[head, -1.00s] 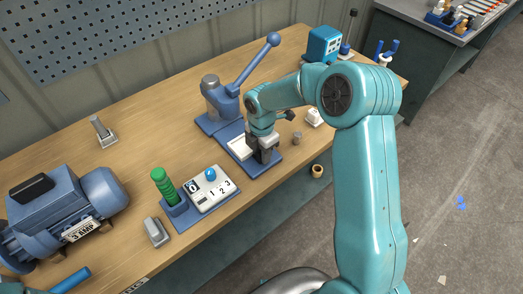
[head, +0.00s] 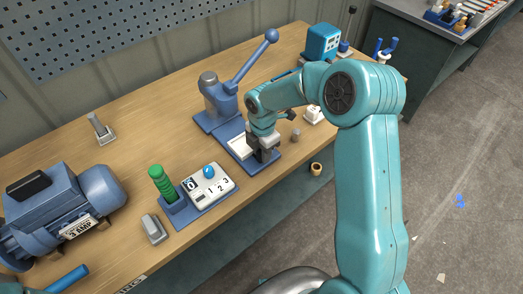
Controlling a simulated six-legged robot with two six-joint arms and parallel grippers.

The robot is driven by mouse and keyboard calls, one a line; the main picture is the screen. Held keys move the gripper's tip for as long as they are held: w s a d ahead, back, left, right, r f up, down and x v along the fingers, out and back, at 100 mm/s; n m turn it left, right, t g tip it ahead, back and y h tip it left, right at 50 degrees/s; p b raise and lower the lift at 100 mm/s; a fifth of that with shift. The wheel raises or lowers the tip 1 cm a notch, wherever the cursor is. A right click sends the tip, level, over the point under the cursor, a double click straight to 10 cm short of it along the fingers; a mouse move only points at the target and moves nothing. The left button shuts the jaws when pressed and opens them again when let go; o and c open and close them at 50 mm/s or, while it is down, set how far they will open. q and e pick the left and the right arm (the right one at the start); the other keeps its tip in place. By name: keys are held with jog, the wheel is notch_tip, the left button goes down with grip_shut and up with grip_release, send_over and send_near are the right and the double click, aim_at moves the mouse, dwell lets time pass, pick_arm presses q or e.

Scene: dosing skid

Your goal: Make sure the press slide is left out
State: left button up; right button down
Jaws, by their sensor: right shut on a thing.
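The press (head: 220,103) is blue with a grey top and a long lever ending in a round blue knob (head: 271,35). It stands at the back middle of the wooden bench. Its white press slide (head: 239,147) sits at the front of the blue base, out from under the press body. My right gripper (head: 262,155) reaches down over the front of the base and is shut at the slide's front end, though its fingers partly hide what they grip. My left gripper is not in view.
A control box (head: 208,189) with a blue knob and numbers, a green handle (head: 163,184) and a blue motor (head: 65,205) stand at left. A small grey cylinder (head: 295,134) is right of the press base. A teal device (head: 322,42) stands behind.

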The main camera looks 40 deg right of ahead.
jog(key=c, duration=1.2)
grip_release()
jog(key=shift+s+f, duration=0.1)
jog(key=shift+s, duration=0.1)
jog(key=shift+c, duration=0.2)
jog(key=shift+s, duration=0.15)
jog(key=shift+w+r, duration=0.2)
jog(key=shift+r, duration=0.4)
notch_tip(320, 180, up, 15)
jog(key=b, duration=0.1)
jog(key=shift+r, duration=0.2)
jog(key=shift+s+f, duration=0.1)
jog(key=shift+s, duration=0.05)
